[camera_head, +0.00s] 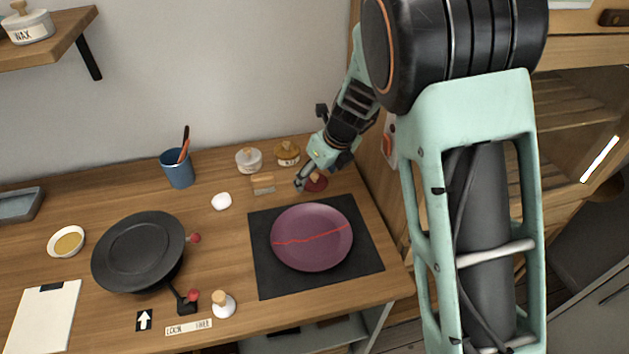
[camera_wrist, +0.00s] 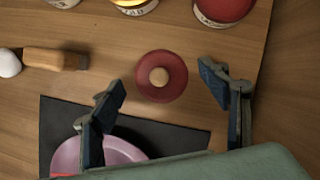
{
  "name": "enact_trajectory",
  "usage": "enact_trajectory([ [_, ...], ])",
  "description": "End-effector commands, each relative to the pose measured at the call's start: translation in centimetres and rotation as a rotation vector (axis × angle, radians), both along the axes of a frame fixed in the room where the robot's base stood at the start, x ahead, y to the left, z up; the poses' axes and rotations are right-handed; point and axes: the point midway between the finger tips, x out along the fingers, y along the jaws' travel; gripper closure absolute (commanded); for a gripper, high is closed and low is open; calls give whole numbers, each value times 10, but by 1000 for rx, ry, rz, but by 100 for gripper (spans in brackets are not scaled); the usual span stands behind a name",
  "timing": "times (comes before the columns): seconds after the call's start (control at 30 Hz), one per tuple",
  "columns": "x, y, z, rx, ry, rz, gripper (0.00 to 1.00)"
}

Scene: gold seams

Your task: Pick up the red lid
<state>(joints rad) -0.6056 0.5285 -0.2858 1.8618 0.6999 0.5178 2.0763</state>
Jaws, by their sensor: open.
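The red lid (camera_wrist: 149,87) lies on the wooden table just past the far edge of the dark mat. It is round with a pale wooden knob (camera_wrist: 159,77) at its middle. In the head view the red lid (camera_head: 316,183) is partly hidden by my gripper. My gripper (camera_wrist: 170,108) is open and empty, seen from above. Its two fingers point toward the lid, one to the left and one to the right of it in the wrist view. In the head view my gripper (camera_head: 303,181) is at the lid's left side. No contact with the lid shows.
A dark mat (camera_head: 275,281) bears a purple plate (camera_head: 312,250) with a red seam. In the wrist view a red-topped jar (camera_wrist: 223,10) is at the upper right. A black wheel (camera_head: 138,250) is left.

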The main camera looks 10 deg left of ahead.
Motion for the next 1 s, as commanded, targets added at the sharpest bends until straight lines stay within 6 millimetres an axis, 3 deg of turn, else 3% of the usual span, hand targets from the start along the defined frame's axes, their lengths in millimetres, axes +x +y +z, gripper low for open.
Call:
enact_trajectory([
  [0.07,0,0,0,0,0,0,32],
  [0.67,-1,-1,-1,-2,1,0,98],
  [1.0,-1,-1,-1,-2,4,1,98],
])
